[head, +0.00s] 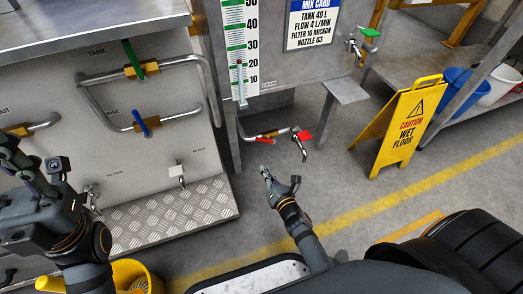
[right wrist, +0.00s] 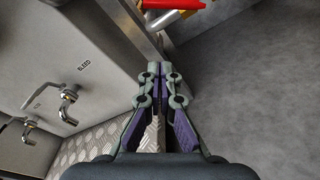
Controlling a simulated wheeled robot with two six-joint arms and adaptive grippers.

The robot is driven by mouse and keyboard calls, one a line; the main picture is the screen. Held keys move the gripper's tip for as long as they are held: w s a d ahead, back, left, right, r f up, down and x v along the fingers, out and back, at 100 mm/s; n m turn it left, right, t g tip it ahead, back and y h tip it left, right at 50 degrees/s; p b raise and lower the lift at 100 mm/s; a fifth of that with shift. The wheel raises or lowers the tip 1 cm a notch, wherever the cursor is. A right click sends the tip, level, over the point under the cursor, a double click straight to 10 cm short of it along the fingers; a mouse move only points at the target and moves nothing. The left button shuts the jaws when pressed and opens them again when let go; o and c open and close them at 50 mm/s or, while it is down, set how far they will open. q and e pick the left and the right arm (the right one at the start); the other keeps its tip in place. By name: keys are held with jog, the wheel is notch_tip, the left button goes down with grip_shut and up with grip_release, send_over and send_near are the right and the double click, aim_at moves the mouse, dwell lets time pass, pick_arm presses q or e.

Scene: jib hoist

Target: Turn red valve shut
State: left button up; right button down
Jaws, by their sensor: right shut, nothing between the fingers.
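A red lever handle (head: 265,141) sits on a brass valve in the low pipe under the gauge panel. In the right wrist view the red handle (right wrist: 172,4) shows at the top edge, partly cut off, with brass beside it.
The cabinet has pipes with a green-handled valve (head: 130,58) and a blue-handled valve (head: 141,123). A chequered step (head: 170,215) juts out below. A yellow wet-floor sign (head: 405,125) stands at right. A yellow bucket (head: 130,275) is at lower left. Floor around my right gripper is clear.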

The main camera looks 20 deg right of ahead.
aim_at(264, 140)
jog(key=w+d+r+p, duration=0.1)
jog(key=w+r, duration=0.1)
jog(key=w, duration=0.7)
jog(key=shift+w+d, duration=0.1)
